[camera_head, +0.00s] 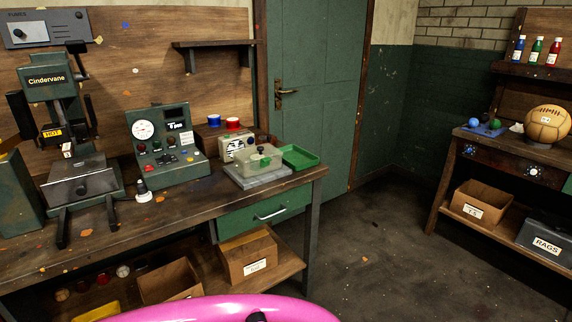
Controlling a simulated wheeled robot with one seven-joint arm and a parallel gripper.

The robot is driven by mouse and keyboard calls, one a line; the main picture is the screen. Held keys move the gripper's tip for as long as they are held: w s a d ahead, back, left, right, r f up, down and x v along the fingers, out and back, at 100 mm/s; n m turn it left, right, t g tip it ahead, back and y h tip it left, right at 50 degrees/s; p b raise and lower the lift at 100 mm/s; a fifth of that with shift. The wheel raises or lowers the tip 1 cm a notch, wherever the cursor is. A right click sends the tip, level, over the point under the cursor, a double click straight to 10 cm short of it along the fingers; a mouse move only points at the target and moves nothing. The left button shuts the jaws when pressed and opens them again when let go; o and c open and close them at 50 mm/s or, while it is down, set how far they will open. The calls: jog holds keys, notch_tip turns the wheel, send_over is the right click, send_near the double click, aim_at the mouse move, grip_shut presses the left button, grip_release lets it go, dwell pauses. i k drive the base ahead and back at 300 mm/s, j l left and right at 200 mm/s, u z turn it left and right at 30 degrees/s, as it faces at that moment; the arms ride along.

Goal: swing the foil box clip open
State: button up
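No label in view names a foil box, and I cannot make out its clip for certain. A green-grey press (48,95) marked "Cindervane", with a "HOT" label, stands at the left end of that bench. I cannot tell which of these bears the clip. My gripper is not in view.
The workbench (110,222) also carries a control box (165,145), a green tray (299,157) and red and blue lidded pots. A green door (318,80) is behind. A second bench at right holds a leather ball (547,125). The floor (375,240) between is clear.

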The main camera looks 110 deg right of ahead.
aim_at(263, 162)
jog(key=z, duration=3.8)
